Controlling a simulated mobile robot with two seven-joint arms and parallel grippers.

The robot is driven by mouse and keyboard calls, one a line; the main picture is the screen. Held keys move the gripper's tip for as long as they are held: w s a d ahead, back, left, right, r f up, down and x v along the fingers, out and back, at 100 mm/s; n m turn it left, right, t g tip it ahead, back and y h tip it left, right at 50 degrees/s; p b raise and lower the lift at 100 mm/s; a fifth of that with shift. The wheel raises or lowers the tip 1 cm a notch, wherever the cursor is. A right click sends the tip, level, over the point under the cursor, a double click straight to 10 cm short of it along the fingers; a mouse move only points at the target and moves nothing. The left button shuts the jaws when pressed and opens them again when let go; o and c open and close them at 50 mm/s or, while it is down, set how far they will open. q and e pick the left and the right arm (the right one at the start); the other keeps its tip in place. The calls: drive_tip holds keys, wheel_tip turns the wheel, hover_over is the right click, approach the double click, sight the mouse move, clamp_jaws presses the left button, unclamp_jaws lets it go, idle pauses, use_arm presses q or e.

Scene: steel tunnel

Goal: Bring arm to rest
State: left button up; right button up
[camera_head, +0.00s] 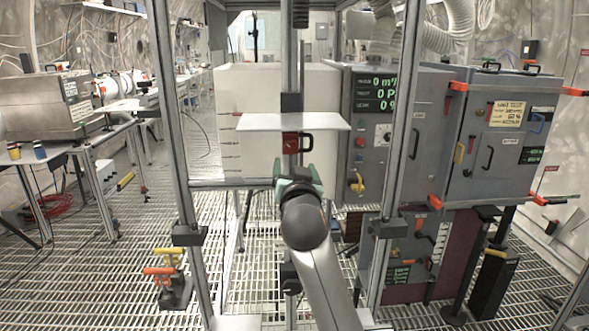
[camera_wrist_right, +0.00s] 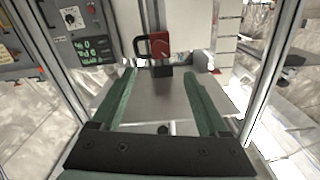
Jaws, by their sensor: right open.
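My right arm comes up from the bottom of the head view, and its green gripper (camera_head: 298,180) is in front of the steel frame, just below a white shelf plate (camera_head: 260,122). In the right wrist view the two long green fingers of that gripper (camera_wrist_right: 160,76) stand wide apart with nothing held between them. A red block with a black handle (camera_head: 291,143) is on the middle post beyond the gripper. It also shows in the right wrist view (camera_wrist_right: 160,47), ahead of the fingertips and apart from them. My left gripper is out of both views.
Metal uprights (camera_head: 172,110) stand on both sides of the right arm. A grey control cabinet (camera_head: 500,135) with handles and displays is at the right. Benches with equipment (camera_head: 45,105) stand at the left. A tool with orange and yellow handles (camera_head: 172,280) is low at the left upright.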

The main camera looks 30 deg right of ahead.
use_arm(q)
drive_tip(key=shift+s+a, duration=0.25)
use_arm(e)
drive_tip(key=shift+s+a, duration=0.1)
drive_tip(key=shift+s, duration=0.15)
